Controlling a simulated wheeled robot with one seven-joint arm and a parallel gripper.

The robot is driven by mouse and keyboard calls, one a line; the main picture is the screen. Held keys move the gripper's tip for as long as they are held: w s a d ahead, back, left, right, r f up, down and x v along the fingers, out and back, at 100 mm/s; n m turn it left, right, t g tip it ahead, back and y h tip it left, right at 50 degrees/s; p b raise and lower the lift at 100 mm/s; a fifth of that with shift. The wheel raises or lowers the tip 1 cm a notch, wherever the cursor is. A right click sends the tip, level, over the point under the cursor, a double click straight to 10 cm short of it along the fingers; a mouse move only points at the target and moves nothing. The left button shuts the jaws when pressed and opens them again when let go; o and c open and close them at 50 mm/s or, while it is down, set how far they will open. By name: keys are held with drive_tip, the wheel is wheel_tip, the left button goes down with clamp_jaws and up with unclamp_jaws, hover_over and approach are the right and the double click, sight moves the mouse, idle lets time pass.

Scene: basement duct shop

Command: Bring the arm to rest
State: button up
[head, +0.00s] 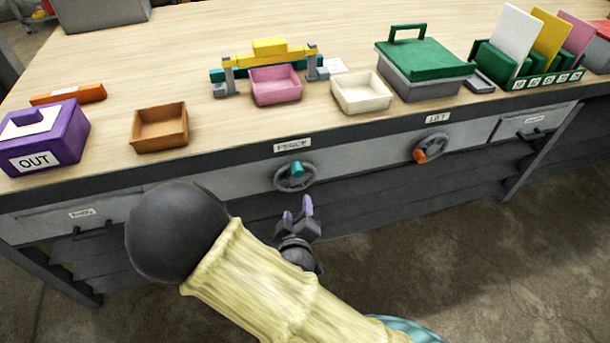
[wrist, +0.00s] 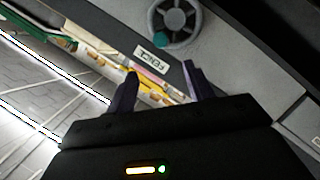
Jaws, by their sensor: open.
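My gripper (head: 297,212) is open and empty in front of the bench, below the bench top's front edge. Its two purple fingertips point up toward the handwheel with a teal knob (head: 296,175) under the FENCE label (head: 292,145). There is a visible gap between the fingers and the wheel in the head view. In the wrist view my gripper's fingers (wrist: 160,85) stand apart with nothing between them, and the handwheel (wrist: 175,22) is beyond them. My arm reaches in from the bottom of the head view in a pale yellow sleeve.
On the bench (head: 200,40) stand a purple OUT box (head: 60,135), a brown tray (head: 159,128), a pink tray (head: 275,86), a cream tray (head: 361,93) and a green-lidded box (head: 424,70). A second handwheel (head: 430,148) with an orange knob is at right. Floor (head: 480,260) at lower right is clear.

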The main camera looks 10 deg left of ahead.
drive_tip(key=w+d+m+g+h, duration=0.2)
drive_tip(key=d+m+g, duration=0.55)
drive_tip(key=d, duration=0.45)
drive_tip(key=s+d+r+m+g, duration=0.2)
drive_tip(key=s+d+r, duration=0.2)
drive_tip(key=d, duration=0.3)
drive_tip(key=s+d+r+m+g, duration=0.2)
drive_tip(key=s+d+r+g, duration=0.15)
drive_tip(key=d, duration=0.45)
wheel_tip(320, 180, up, 23)
drive_tip(key=t+p, duration=0.1)
drive_tip(key=p, duration=2.1)
drive_tip(key=shift+s+a+h+p, duration=0.15)
drive_tip(key=shift+a+h+p, duration=0.15)
drive_tip(key=shift+h, duration=0.1)
